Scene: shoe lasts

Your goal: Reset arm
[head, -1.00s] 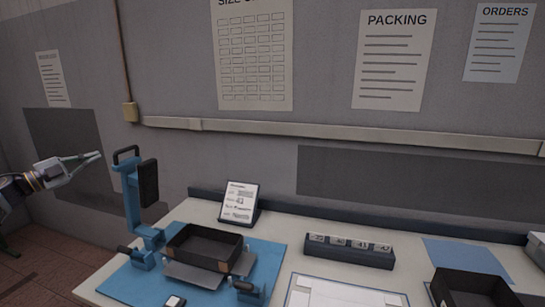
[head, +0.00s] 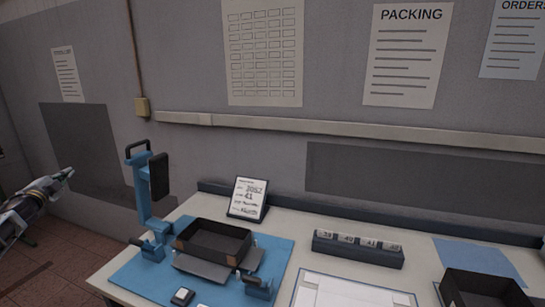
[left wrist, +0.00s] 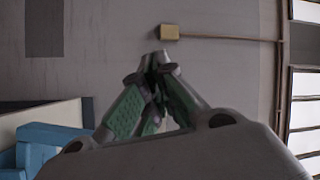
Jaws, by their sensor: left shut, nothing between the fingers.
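My left gripper (head: 66,175) is at the left edge of the head view, beyond the left end of the table and clear of everything on it. In the left wrist view its fingers (left wrist: 160,62) meet at the tips with nothing between them. The wall fills most of that view. My right gripper is not in view.
On the table (head: 292,222) stand a blue clamp fixture (head: 143,190) with a black open box (head: 214,240), a small sign (head: 247,198), a numbered block (head: 357,248) and another black box (head: 484,290). A wall rail (head: 300,128) runs behind.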

